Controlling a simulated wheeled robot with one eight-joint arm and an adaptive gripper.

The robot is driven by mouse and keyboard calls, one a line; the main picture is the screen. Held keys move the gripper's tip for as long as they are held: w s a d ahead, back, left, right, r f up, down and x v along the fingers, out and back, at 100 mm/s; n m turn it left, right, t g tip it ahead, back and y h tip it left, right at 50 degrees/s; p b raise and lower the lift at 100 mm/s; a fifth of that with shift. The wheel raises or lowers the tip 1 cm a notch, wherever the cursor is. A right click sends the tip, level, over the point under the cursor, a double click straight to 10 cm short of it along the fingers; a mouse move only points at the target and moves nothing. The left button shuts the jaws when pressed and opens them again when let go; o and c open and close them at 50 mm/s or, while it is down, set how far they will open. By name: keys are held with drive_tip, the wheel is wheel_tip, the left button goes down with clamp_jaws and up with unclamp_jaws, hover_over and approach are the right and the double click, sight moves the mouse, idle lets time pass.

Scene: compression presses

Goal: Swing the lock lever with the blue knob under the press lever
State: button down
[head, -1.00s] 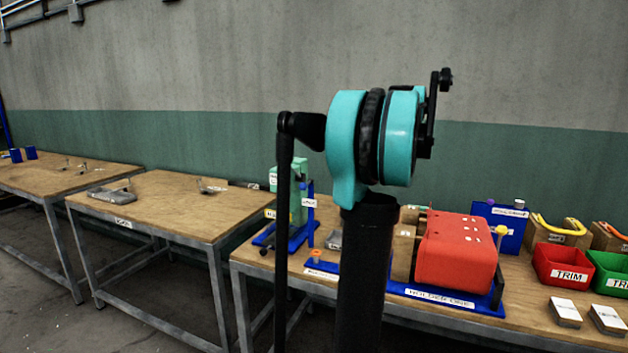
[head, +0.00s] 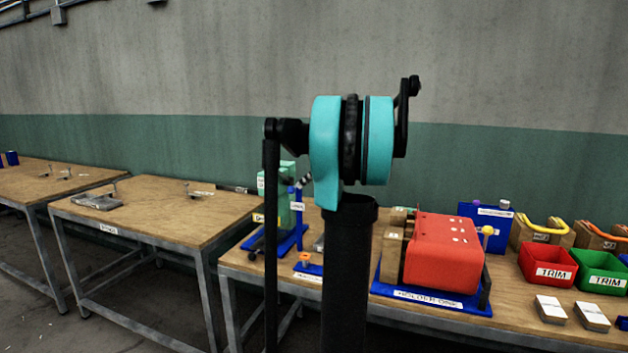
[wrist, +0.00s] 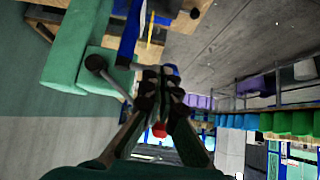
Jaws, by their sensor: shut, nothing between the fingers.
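The green press (head: 286,207) stands on a blue base near the left end of the workbench, partly hidden by my arm in the head view. It also shows in the wrist view (wrist: 78,45) at upper left. A grey lever with a round dark knob (wrist: 95,63) reaches from it toward my fingers. My gripper (wrist: 160,80) is shut and empty, close to the press. A small blue part (wrist: 171,69) shows just beyond the fingertips; it may be the blue knob, but the fingers partly hide it. Contact cannot be told. In the head view my gripper cannot be made out.
A red press (head: 443,252) on a blue base stands to the right on the same bench. An orange-topped post (head: 304,259) is in front of the green press. Red (head: 548,268) and green bins and white blocks lie further right. Another table (head: 150,205) is at left.

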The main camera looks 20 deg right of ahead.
drive_tip(key=shift+w+a, duration=0.25)
drive_tip(key=shift+a, duration=0.05)
drive_tip(key=shift+a+m+t+h, duration=0.3)
drive_tip(key=shift+m+h, duration=0.1)
drive_tip(key=shift+m, duration=0.2)
drive_tip(key=a+m+h, duration=0.1)
drive_tip(key=w+a+m+t+h, duration=0.1)
drive_tip(key=m, duration=0.1)
drive_tip(key=shift+m+h, duration=0.3)
drive_tip(key=m+h, duration=0.1)
drive_tip(key=w+a+m+t+h, duration=0.1)
drive_tip(key=m, duration=0.1)
drive_tip(key=shift+w, duration=0.1)
drive_tip(key=shift+w+a, duration=0.2)
drive_tip(key=shift+w, duration=0.65)
drive_tip(key=shift+w+a, duration=0.15)
drive_tip(key=shift+w, duration=0.65)
drive_tip(key=shift+w+a, duration=0.2)
drive_tip(key=shift+w, duration=0.75)
